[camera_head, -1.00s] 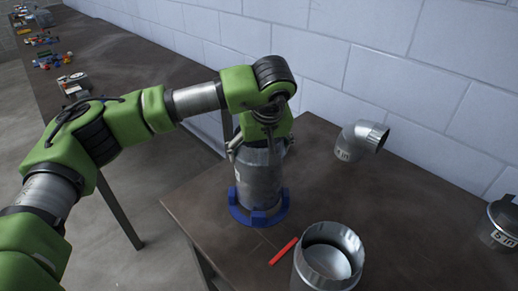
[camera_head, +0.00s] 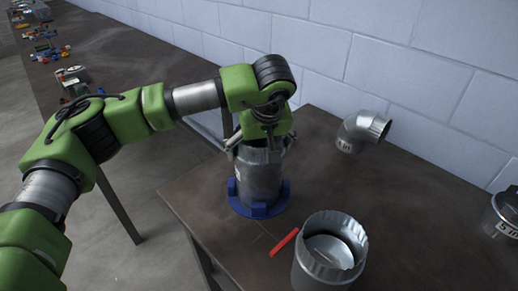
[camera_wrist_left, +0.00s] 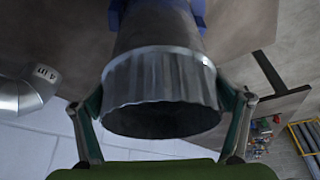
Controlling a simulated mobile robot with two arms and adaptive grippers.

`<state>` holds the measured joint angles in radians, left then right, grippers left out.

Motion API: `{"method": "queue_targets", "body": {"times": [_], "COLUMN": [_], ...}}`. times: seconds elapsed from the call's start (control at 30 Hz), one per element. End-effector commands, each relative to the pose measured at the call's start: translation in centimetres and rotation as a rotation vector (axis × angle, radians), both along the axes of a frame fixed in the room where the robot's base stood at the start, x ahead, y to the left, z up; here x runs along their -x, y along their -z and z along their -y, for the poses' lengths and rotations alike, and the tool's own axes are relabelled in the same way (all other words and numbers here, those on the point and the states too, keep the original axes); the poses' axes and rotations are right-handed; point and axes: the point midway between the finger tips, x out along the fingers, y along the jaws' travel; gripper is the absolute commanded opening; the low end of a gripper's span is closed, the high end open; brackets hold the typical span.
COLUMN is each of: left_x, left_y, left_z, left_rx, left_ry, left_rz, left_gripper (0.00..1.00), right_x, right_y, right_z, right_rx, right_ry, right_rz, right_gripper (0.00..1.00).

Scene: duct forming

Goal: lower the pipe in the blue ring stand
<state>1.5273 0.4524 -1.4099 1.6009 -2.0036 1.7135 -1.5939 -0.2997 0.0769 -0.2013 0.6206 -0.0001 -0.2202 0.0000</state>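A grey metal pipe (camera_head: 259,178) stands upright with its lower end within the blue ring stand (camera_head: 258,211) on the brown table. Whether it rests on the bottom is hidden. My left gripper (camera_head: 262,148) is above the pipe, with its fingers on opposite sides of the upper rim. In the left wrist view, the fingers (camera_wrist_left: 162,105) press against the crimped end of the pipe (camera_wrist_left: 160,78), and bits of the blue stand (camera_wrist_left: 198,12) show beyond it. My right gripper is not in view.
A wide open duct (camera_head: 330,262) stands at the front, with a red stick (camera_head: 284,242) beside it. A metal elbow (camera_head: 360,132) lies near the wall, and another duct part (camera_head: 504,212) is at the right edge. The table between them is clear.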

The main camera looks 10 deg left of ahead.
Motion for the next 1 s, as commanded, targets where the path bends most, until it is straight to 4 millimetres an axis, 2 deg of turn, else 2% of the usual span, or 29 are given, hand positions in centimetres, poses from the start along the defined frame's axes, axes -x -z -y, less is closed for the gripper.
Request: {"method": "queue_targets", "body": {"times": [0.27,0.37,0.47,0.8,1.0], "left_x": [0.1,0.2,0.6,3.1,3.9], "left_y": [0.0,-0.5,-1.9,-8.4,-10.6], "left_z": [0.0,0.1,0.4,1.6,2.0], "left_rx": [-0.001,0.001,0.0,0.001,0.0], "left_ry": [0.001,0.001,0.002,0.002,0.0], "left_rz": [-0.001,-0.001,0.002,0.004,0.002], "left_gripper": [1.0,1.0,1.0,1.0,1.0], "right_x": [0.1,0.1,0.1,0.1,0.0], "right_y": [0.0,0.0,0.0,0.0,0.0], "right_z": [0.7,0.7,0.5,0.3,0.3], "right_rx": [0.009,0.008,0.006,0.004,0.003], "right_ry": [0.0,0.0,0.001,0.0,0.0], "right_rz": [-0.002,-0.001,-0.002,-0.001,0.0], "right_gripper": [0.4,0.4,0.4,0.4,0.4]}}
